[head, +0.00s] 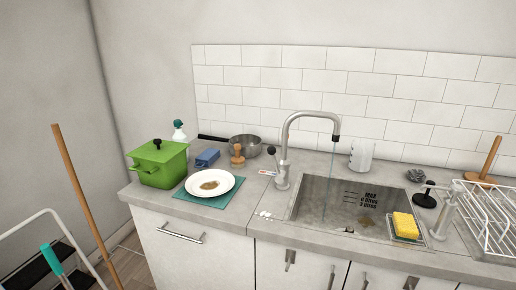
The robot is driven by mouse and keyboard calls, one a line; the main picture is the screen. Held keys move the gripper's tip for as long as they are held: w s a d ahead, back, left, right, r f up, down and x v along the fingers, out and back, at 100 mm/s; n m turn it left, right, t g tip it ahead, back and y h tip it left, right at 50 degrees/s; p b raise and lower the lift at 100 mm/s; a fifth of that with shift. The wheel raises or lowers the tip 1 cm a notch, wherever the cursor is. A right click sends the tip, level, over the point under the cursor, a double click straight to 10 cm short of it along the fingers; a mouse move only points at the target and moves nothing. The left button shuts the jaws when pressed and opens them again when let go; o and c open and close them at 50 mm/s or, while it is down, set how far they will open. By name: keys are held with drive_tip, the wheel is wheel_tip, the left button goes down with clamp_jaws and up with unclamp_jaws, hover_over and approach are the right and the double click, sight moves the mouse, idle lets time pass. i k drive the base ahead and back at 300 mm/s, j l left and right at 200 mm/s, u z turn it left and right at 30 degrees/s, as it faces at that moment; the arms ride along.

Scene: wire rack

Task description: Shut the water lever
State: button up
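The tap (283,160) stands at the back left of the sink (345,205), its tall silver spout arching to the right. A thin blue stream of water (327,190) falls from the spout tip into the sink. The water lever (273,154) is a short stick with a dark knob at the left side of the tap. It points up and slightly left from the tap's lower body. My gripper is not in the head view.
Left of the tap are a plate (210,185) on a teal mat, a wooden stamp-like object (238,155), a metal pan (245,145) and a green pot (158,164). Right are a yellow sponge (405,225) and a wire rack (490,210). A wooden pole (85,205) stands at left.

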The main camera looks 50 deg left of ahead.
sight(280, 176)
drive_tip(key=u, duration=2.05)
drive_tip(key=j, duration=0.1)
